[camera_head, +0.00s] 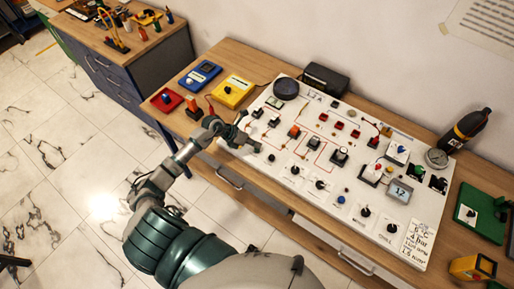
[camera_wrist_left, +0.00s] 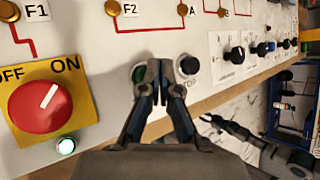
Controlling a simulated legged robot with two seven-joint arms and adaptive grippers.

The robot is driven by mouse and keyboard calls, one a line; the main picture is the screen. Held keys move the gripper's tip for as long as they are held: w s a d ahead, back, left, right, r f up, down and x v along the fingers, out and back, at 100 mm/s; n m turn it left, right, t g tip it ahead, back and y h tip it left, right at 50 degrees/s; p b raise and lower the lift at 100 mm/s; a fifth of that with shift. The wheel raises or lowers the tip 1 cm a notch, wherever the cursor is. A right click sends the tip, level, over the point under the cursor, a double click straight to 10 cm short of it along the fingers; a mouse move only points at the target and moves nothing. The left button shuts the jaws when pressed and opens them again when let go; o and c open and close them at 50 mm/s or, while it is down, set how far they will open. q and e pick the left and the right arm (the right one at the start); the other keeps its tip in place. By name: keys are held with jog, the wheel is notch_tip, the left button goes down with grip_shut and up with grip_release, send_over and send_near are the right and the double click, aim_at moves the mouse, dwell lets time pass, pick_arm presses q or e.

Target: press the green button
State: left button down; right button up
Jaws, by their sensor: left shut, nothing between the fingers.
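The white control panel (camera_head: 325,208) lies on the wooden bench. My left gripper (camera_head: 250,143) is at the panel's left front edge, its fingers together with nothing between them. In the left wrist view the gripper's closed fingertips (camera_wrist_left: 161,68) are over the panel, in front of two round buttons. The green button (camera_wrist_left: 140,73) shows just left of the tips, partly covered by the left finger. A dark button (camera_wrist_left: 189,65) sits just right of the tips, above a partly hidden STOP label. Whether the fingers touch the green button cannot be told. My right gripper is not seen.
A red rotary switch (camera_wrist_left: 40,104) on a yellow OFF/ON plate and a lit lamp (camera_wrist_left: 66,146) are left of the fingers. Black knobs (camera_wrist_left: 235,54) line the panel to the right. A dark bottle (camera_head: 465,130) stands behind the panel; a yellow box (camera_head: 232,91) stands left of it.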

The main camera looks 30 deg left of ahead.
pick_arm(q)
jog(key=shift+f+b, duration=0.3)
jog(key=shift+f, duration=0.15)
dwell(0.6)
jog(key=shift+r+p, duration=0.75)
jog(key=shift+r, duration=0.25)
notch_tip(320, 180, up, 5)
jog(key=p, duration=0.4)
dwell(0.5)
